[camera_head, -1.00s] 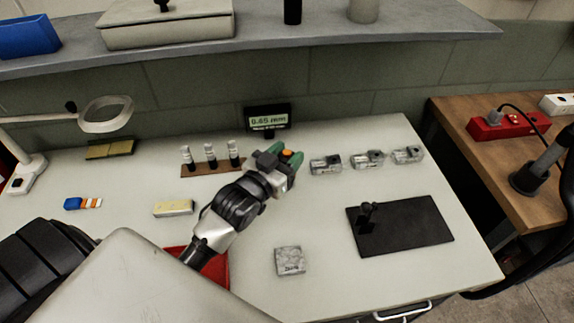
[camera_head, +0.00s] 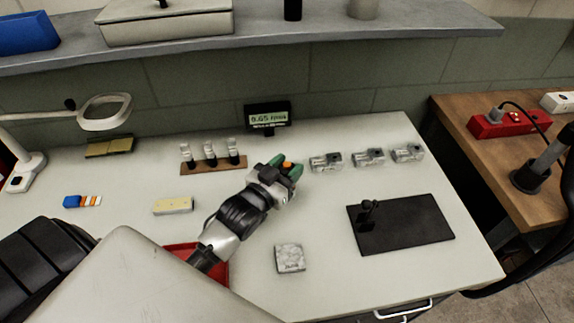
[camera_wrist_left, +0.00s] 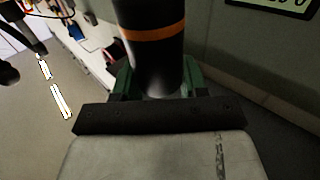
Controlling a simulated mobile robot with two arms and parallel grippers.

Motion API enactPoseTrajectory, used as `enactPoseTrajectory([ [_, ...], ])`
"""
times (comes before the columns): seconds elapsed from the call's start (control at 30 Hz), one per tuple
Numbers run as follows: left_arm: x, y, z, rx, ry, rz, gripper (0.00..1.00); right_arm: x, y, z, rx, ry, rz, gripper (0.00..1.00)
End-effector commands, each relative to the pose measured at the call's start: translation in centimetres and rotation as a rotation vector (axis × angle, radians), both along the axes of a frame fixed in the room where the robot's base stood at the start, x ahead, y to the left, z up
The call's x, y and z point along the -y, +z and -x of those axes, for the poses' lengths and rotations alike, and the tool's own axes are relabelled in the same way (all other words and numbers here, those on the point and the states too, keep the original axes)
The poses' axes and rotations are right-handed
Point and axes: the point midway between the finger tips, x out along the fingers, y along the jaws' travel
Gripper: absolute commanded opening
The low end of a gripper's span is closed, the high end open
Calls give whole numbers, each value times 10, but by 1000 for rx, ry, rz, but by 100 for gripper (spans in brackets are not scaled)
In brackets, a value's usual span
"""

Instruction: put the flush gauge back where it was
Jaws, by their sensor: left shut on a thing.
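My left gripper (camera_head: 288,170) has green fingertips and is shut on a dark cylinder with an orange band, which looks like the flush gauge (camera_wrist_left: 152,35). In the head view only a small orange part of the gauge (camera_head: 287,164) shows between the fingers. The gripper is over the middle of the bench, right of the vial rack and left of the clear blocks. I cannot tell whether the gauge touches the bench. A black pad (camera_head: 413,222) with a small upright black holder (camera_head: 368,212) lies at the right. My right gripper is not in view.
A small display (camera_head: 267,117) reading about 0.65 mm stands behind the gripper. A brown rack (camera_head: 213,167) holds three vials. Several clear blocks (camera_head: 368,157) stand to the right. A grey block (camera_head: 289,258) lies in front, with a red tray (camera_head: 215,270) beside my arm. Bench between block and pad is clear.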

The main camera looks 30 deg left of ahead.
Motion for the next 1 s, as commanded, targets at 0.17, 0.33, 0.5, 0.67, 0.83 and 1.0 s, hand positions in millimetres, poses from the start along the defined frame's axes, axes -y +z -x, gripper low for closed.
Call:
enactPoseTrajectory([
  [0.17,0,-1,0,-4,0,0,63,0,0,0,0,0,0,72],
  [0.33,0,-2,0,-5,0,1,68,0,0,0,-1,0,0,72],
  [0.5,0,1,0,-4,0,1,68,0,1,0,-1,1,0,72],
  [0.67,-1,9,8,-7,0,0,68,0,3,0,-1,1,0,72],
  [0.83,-5,9,38,-7,0,0,68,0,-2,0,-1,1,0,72],
  [1.0,-8,10,61,-5,0,0,68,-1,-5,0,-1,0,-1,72],
])
